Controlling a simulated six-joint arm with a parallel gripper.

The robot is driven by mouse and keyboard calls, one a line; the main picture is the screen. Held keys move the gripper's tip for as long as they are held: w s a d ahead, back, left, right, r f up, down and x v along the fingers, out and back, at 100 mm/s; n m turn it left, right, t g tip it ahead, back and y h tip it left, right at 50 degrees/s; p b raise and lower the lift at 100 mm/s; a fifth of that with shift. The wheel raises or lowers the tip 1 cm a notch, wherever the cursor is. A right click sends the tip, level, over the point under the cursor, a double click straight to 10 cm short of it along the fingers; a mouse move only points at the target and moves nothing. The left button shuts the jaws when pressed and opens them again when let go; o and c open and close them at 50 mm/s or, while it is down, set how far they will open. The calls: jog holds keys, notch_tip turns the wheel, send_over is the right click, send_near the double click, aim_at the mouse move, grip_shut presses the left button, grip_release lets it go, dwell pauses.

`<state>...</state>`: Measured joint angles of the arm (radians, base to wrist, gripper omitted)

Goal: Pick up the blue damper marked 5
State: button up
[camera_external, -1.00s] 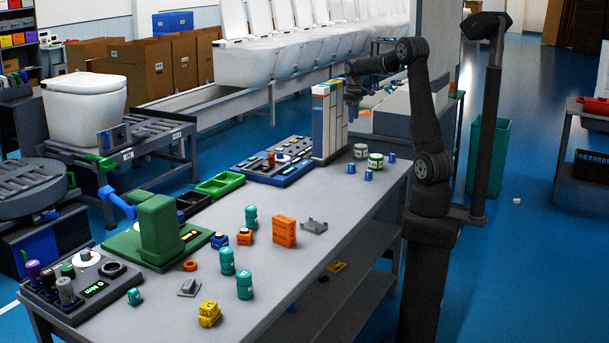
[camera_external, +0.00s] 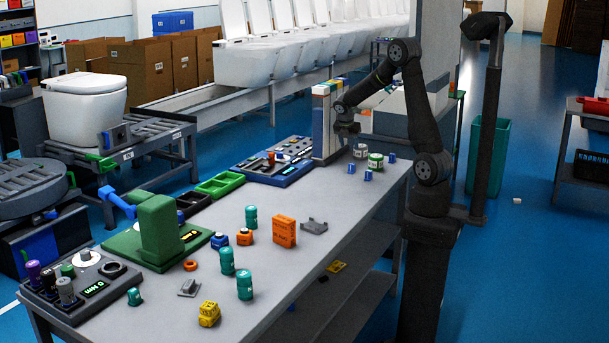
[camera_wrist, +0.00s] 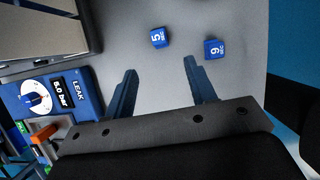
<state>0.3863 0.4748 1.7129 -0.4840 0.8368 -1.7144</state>
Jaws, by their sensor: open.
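The blue damper marked 5 (camera_wrist: 158,38) stands on the grey table in the wrist view, just beyond my fingertips and roughly between their lines. A second blue damper (camera_wrist: 214,49), whose mark reads as 9 or 6, stands to its right. My gripper (camera_wrist: 160,65) is open, with nothing between the fingers. In the external view my gripper (camera_external: 347,132) hangs above the table's far end, and small blue dampers (camera_external: 351,168) (camera_external: 368,175) (camera_external: 392,158) stand below and to its right. Their marks are too small to read there.
A white can (camera_external: 360,151) and a green-and-white can (camera_external: 375,160) stand close to the dampers. Upright boxes or binders (camera_external: 325,125) are just left of my gripper. A blue leak-test panel (camera_wrist: 85,92) lies left of my fingers. Bare table (camera_external: 330,205) lies nearer the camera.

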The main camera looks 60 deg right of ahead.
aim_at(352, 164)
jog(key=x, duration=1.3)
jog(key=shift+w+d+f, duration=0.1)
jog(key=shift+f, duration=0.05)
jog(key=c, duration=1.1)
jog(key=shift+o, duration=0.2)
